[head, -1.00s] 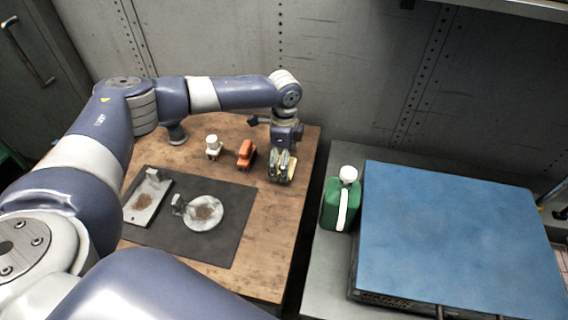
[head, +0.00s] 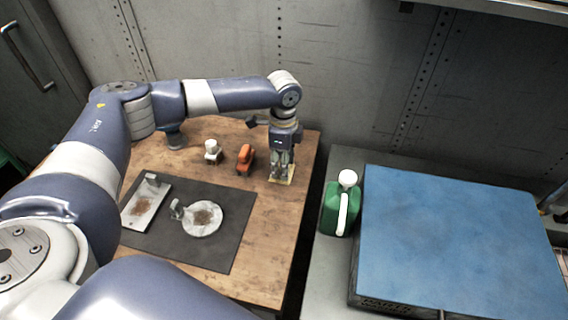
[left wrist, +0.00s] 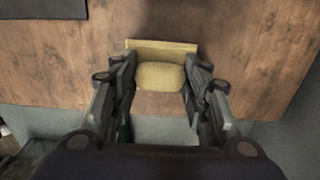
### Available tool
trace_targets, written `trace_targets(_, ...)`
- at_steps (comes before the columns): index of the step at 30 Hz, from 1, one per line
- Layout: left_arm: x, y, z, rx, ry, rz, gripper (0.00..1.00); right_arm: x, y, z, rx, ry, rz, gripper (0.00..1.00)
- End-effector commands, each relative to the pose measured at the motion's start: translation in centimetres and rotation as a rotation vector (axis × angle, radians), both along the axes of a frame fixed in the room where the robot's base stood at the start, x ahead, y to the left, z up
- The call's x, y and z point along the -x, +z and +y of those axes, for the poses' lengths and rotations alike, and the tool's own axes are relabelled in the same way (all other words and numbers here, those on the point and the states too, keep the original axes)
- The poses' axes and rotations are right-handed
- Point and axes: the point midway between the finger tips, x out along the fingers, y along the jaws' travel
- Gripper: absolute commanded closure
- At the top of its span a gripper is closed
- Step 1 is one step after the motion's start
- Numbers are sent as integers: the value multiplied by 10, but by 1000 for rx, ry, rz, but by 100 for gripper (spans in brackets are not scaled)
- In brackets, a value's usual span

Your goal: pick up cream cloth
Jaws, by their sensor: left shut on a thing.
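The cream cloth (left wrist: 161,75) lies at the wooden table's right side, and it also shows in the head view (head: 281,180) below my left gripper. In the left wrist view it looks folded, with a bulging part between the fingers and a flat edge behind. My left gripper (left wrist: 161,88) points down over it with its fingers on both sides, shut on the cloth; it also shows in the head view (head: 282,172). The fingers hide part of the cloth in the head view. My right gripper is not in view.
On the wooden table (head: 262,232) stand an orange object (head: 245,160) and a small white item (head: 212,151). A dark mat (head: 188,245) holds a metal plate (head: 146,206) and a round disc (head: 203,219). A green jug (head: 333,210) stands beside a blue-topped box (head: 455,240) on the right.

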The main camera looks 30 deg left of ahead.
Motion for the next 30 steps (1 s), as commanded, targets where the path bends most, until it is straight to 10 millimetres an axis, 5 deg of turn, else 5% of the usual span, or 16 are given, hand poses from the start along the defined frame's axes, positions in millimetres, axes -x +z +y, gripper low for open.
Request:
trace_targets(3, -4, 23, 0, 4, 1, -12, 81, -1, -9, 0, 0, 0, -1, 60)
trace_targets(30, 119, 38, -85, 4, 1, -15, 81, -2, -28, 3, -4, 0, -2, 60)
